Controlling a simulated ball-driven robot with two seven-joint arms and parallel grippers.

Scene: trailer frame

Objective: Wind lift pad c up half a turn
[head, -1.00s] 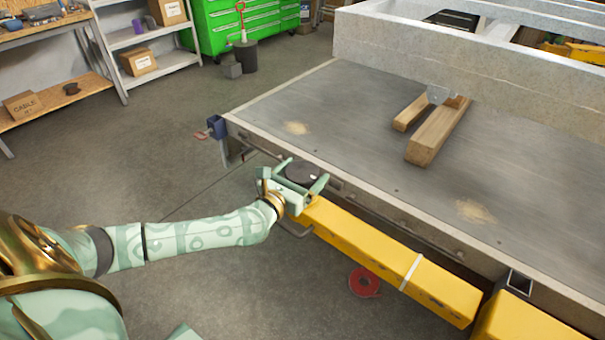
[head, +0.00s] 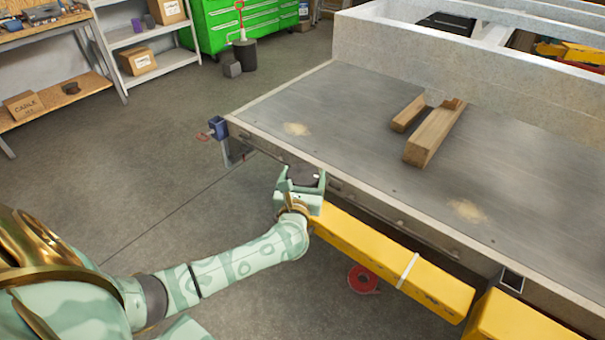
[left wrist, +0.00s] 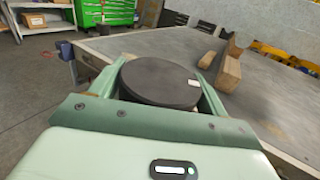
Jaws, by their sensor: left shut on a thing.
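Lift pad c appears to be the dark round disc (head: 302,174) at the end of the yellow arm (head: 370,254), beside the near edge of the trailer deck. My left gripper (head: 303,178) is shut on this pad, with its fingers pointing away from me. In the left wrist view the pad (left wrist: 158,80) lies flat between the two green fingers and has a small pale mark near its right rim. Its underside and screw are hidden. My right gripper is out of view.
A red ring (head: 363,279) lies on the floor. The floor at left is open.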

